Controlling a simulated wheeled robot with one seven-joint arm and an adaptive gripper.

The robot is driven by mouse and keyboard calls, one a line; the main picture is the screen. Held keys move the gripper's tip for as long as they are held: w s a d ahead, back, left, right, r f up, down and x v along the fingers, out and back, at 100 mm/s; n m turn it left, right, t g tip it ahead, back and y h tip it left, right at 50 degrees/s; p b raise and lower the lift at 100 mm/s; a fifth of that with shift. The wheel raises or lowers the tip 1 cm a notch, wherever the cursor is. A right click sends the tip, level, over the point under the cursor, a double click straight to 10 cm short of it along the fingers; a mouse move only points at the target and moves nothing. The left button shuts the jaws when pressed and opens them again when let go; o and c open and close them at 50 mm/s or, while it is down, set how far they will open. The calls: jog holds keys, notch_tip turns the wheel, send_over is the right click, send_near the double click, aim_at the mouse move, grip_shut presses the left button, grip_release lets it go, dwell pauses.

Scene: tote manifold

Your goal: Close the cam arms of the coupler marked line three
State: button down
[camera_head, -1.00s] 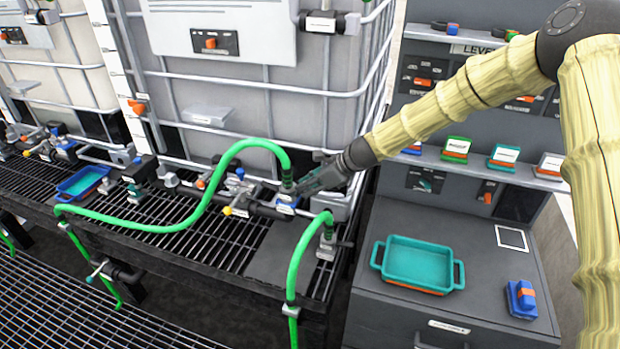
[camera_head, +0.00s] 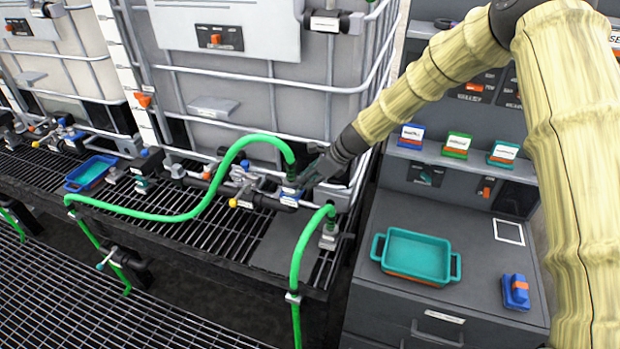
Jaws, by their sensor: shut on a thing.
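A coupler (camera_head: 291,190) with a blue and white label sits on the dark manifold pipe, with the end of a green hose (camera_head: 262,138) entering it from above. The label is too small to read, so I cannot tell which line it marks. My gripper (camera_head: 300,183) is at the right side of this coupler, low against it. Its fingers are small and dark here and look closed on a part at the coupler. Which part they hold, and how the cam arms stand, I cannot make out.
A second coupler (camera_head: 329,235) with a green hose stands just right and in front. A teal tray (camera_head: 418,256) and a blue and orange block (camera_head: 516,292) lie on the grey cabinet (camera_head: 380,310). The white tote's cage (camera_head: 270,85) rises behind.

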jog(key=shift+f, duration=0.1)
jog(key=c, duration=1.4)
grip_release()
jog(key=shift+a, duration=0.1)
jog(key=shift+o, duration=0.2)
jog(key=v, duration=1.2)
